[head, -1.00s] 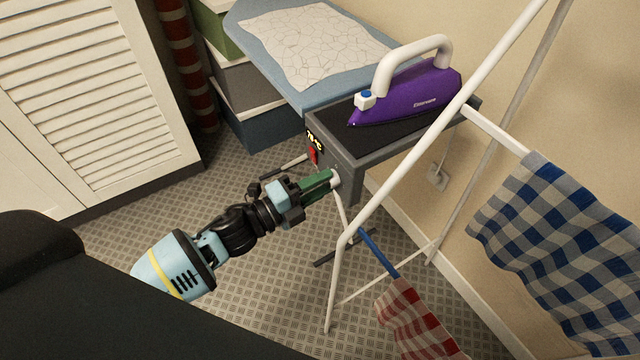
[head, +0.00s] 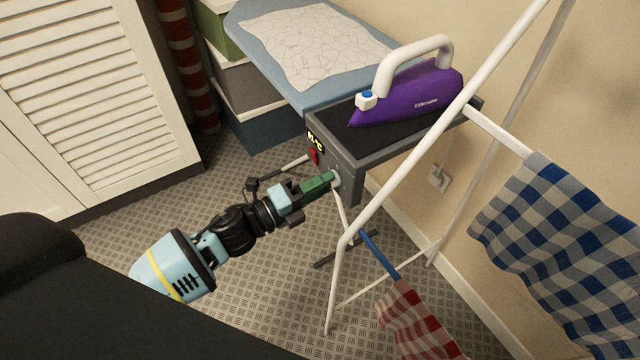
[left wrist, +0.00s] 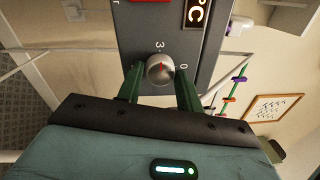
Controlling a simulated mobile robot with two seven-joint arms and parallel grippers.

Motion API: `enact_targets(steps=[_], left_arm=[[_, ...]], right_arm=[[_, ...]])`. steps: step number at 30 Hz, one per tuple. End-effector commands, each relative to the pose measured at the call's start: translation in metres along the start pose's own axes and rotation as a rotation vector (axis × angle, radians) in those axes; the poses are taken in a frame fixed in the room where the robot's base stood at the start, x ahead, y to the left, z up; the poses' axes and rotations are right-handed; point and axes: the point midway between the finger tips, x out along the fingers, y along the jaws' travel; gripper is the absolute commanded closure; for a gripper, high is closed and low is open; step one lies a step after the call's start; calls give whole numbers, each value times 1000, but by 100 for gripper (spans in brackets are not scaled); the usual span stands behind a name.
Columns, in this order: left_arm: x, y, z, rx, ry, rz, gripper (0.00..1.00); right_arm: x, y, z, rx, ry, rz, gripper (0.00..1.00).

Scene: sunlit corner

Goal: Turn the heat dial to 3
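The heat dial (left wrist: 161,70) is a round silver knob with a red mark on the end panel of the iron rest. In the left wrist view its mark points up, roughly towards the printed 3 (left wrist: 159,45); a printed 0 (left wrist: 183,66) sits to its right. The green fingers of my left gripper (left wrist: 160,84) lie on both sides of the dial, close against it, and appear shut on it. In the head view my left gripper (head: 320,184) reaches the panel from the left. My right gripper is not in view.
A purple iron (head: 415,92) stands on the dark rest of the ironing board (head: 250,30). A white drying rack (head: 400,160) with checked cloths (head: 560,250) stands close on the right. A temperature display (head: 315,141) and red switch (head: 314,157) sit near the dial.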

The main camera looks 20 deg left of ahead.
Motion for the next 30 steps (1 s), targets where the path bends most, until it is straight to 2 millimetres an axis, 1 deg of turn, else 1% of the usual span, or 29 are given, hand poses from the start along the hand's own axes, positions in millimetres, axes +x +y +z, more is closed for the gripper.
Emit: enact_targets(steps=[1,3,4,11,14,17,24,30], left_arm=[[0,0,0,0,0,1,57],[0,0,0,-1,0,1,48],[0,0,0,-1,0,1,45],[0,0,0,-2,0,0,45],[-4,1,0,-3,0,1,45],[-13,2,0,-4,-1,2,45],[-51,2,-1,-3,0,4,45],[-72,1,0,-2,0,2,45]], right_arm=[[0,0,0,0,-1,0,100],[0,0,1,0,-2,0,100],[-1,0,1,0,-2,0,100],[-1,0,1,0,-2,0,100],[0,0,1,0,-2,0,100],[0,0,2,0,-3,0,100],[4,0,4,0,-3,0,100],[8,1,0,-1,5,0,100]])
